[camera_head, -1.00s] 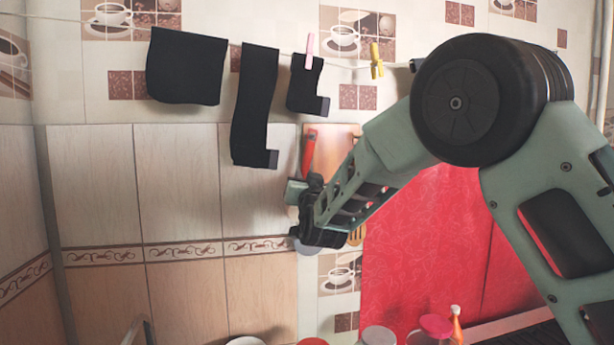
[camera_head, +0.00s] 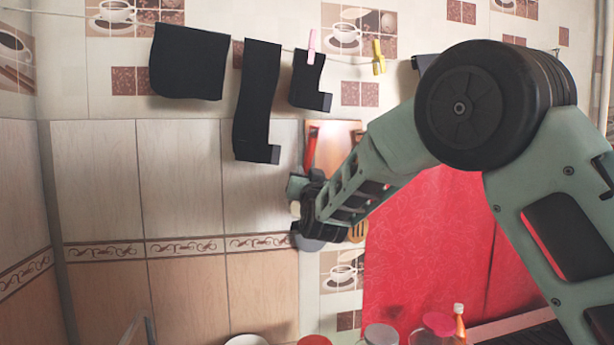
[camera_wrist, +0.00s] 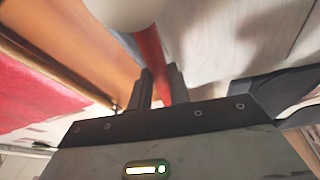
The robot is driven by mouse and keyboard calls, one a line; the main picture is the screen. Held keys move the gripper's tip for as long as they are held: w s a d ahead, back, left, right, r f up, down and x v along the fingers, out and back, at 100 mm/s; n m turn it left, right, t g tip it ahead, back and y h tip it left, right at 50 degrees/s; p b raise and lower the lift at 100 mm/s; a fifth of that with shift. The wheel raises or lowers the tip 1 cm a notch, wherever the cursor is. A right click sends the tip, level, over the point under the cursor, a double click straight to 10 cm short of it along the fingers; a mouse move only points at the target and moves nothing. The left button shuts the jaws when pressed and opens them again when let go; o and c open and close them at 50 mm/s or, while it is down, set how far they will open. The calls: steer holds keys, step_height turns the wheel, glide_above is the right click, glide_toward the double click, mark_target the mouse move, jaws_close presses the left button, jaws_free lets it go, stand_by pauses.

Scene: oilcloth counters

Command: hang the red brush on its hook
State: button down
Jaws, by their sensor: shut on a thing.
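The red brush (camera_head: 311,147) shows in the head view as an upright red strip against the tiled wall, in front of or beside a wooden board. My gripper (camera_head: 297,188) is at its lower part, and the arm hides much of that area. In the wrist view, a red strip of the brush (camera_wrist: 152,58) runs between the two dark fingers of my gripper (camera_wrist: 160,72), which are shut on it. I cannot make out the brush's hook in either view.
The wooden board (camera_head: 342,133) and an orange slotted utensil (camera_head: 357,231) are on the wall close by. Black cloth pieces (camera_head: 259,100) hang from a line above left, with a pink peg (camera_head: 311,46) and a yellow peg (camera_head: 378,57). Jars (camera_head: 381,335) stand below.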

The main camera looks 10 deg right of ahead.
steer(key=shift+f, duration=0.65)
steer(key=c, duration=1.2)
jaws_free()
steer(key=shift+w, duration=0.25)
steer(key=shift+c, duration=0.2)
steer(key=shift+s+r, duration=0.1)
steer(key=shift+r, duration=0.1)
steer(key=shift+r, duration=0.15)
